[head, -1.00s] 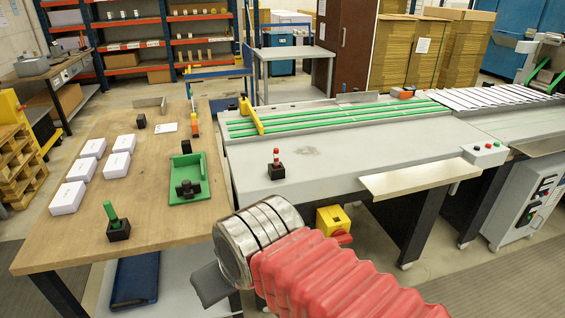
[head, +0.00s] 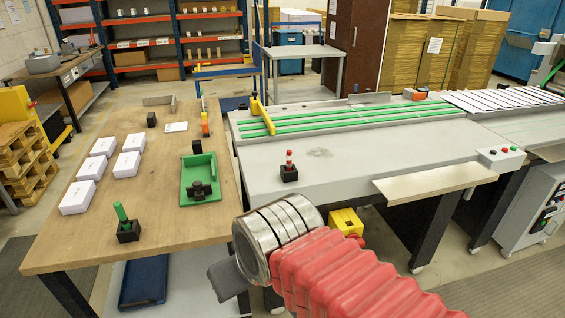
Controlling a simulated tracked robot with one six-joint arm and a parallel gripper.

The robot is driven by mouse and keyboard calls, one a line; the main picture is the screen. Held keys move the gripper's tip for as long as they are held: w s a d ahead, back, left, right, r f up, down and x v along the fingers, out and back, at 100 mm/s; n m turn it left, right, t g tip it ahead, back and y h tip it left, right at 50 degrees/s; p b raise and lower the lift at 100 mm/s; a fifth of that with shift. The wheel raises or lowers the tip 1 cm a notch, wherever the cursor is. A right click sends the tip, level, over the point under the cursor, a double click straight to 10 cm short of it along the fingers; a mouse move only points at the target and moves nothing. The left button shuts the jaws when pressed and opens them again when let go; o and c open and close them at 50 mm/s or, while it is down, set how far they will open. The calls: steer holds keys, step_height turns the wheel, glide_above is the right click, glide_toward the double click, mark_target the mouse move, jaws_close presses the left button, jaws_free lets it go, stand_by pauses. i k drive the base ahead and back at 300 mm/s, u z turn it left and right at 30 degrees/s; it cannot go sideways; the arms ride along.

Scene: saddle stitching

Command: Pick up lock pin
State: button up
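Two pins stand upright in black blocks; I cannot tell by looks alone which is the lock pin. One is a red-and-white pin (head: 289,160) in a block on the near left part of the grey machine top. The other is a green pin (head: 121,213) in a block (head: 128,232) at the near end of the wooden table. My gripper (head: 228,280) shows only as a dark grey piece past the metal wrist, low in front of the table's right edge. It is apart from both pins. Its fingers are mostly hidden, so its opening does not show.
Several white boxes (head: 75,197) and a green tray (head: 188,193) holding a dark part (head: 203,190) are on the wooden table (head: 90,240). The grey machine (head: 350,160) has green strips behind and a pale shelf (head: 432,183) in front. A yellow box (head: 345,222) hangs below.

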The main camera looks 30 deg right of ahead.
mark_target(288, 157)
steer(key=i, duration=0.9)
steer(key=z, duration=0.05)
